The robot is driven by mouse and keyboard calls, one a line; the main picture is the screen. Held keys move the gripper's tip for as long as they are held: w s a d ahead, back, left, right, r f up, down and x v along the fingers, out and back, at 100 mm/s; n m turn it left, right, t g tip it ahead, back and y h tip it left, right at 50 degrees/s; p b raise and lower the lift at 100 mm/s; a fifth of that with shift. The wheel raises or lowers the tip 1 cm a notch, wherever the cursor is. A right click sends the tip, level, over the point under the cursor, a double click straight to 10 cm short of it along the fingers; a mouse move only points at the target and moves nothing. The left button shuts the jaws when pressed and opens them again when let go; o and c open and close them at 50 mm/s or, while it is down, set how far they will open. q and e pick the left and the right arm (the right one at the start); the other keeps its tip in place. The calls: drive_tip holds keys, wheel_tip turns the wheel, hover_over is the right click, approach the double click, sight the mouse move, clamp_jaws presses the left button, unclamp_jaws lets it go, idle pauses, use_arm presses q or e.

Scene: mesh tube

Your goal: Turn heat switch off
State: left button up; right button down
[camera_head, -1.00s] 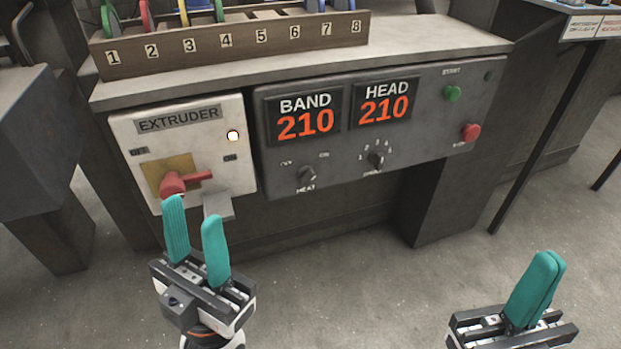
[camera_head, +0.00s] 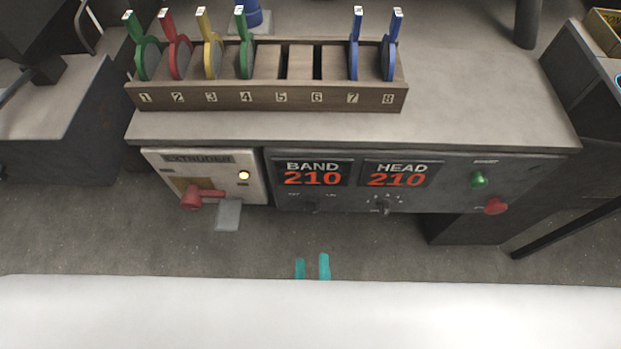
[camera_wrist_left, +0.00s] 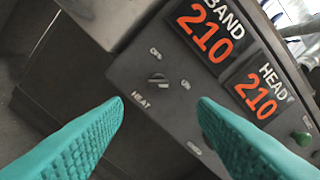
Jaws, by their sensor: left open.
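The heat switch (camera_head: 312,207) is a small dark knob on the grey control panel (camera_head: 450,196), below the BAND display. In the left wrist view the heat switch (camera_wrist_left: 158,80) shows between the two fingers, with OFF and ON marks above and beside it and HEAT below. I cannot tell for sure which mark it points to. My left gripper (camera_head: 312,268) shows as two teal fingertips in front of and below the panel, apart from the knob. In the left wrist view my left gripper (camera_wrist_left: 160,112) is open and empty. My right gripper is out of view.
The BAND (camera_head: 312,173) and HEAD (camera_head: 399,174) displays both read 210. A second knob (camera_head: 382,209), a green button (camera_head: 478,180) and a red button (camera_head: 495,206) are to the right. The extruder box (camera_head: 245,191) with its red lever (camera_head: 203,196) is left. A numbered rack (camera_head: 270,97) stands above.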

sight(312, 213)
use_arm(q)
drive_tip(key=w, duration=1.1)
drive_tip(key=shift+w+f, duration=0.1)
drive_tip(key=shift+w, duration=0.25)
drive_tip(key=shift+c, duration=0.5)
drive_tip(key=c, duration=0.9)
